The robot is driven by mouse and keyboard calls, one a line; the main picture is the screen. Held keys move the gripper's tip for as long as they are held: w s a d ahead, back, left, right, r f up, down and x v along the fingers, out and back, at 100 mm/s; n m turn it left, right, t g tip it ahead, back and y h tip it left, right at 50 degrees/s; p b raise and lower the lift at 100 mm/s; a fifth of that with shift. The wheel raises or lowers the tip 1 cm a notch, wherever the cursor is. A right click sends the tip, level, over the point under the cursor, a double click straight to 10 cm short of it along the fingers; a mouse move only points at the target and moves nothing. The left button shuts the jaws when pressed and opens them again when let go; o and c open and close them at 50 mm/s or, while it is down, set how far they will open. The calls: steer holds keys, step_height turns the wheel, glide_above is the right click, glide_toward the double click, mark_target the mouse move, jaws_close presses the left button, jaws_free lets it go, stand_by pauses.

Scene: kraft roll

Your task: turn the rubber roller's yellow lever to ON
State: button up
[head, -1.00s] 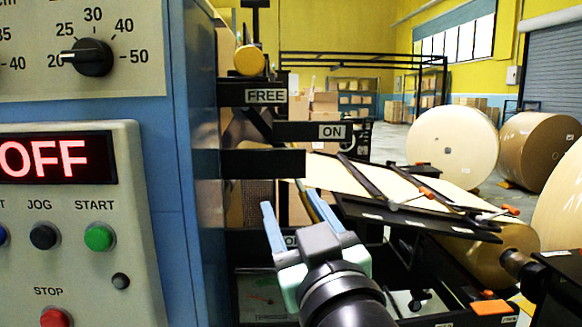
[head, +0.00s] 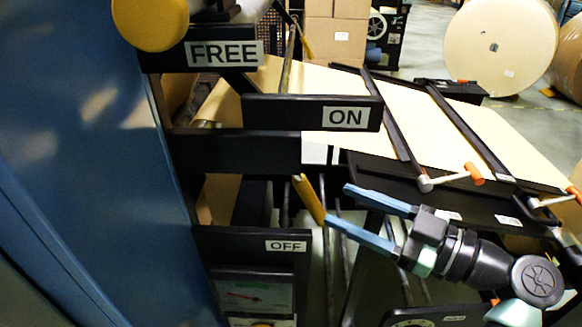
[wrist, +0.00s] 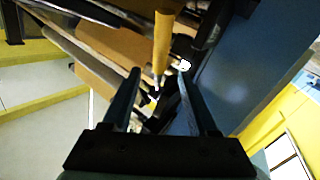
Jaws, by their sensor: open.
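The yellow lever (head: 309,199) slants below the ON plate (head: 312,111) and just above and right of the OFF plate (head: 252,245). In the wrist view the yellow lever (wrist: 163,45) shows ahead, between the lines of my two fingers. My gripper (head: 338,204) is open, its blue fingers pointing left at the lever. The lower fingertip is very close to the lever's lower end; I cannot tell whether they touch. My gripper (wrist: 159,76) holds nothing in the wrist view.
A FREE plate (head: 201,54) with a yellow knob (head: 150,22) sits above. A blue cabinet (head: 80,170) stands at the left. A sloping paper sheet (head: 447,130) with black bars and orange-tipped handles lies above and right of my gripper. Dark bars run below.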

steer(key=p+x, duration=0.2)
steer(key=x, duration=0.9)
steer(key=shift+w+a, duration=0.1)
jaws_close()
stand_by(1.0)
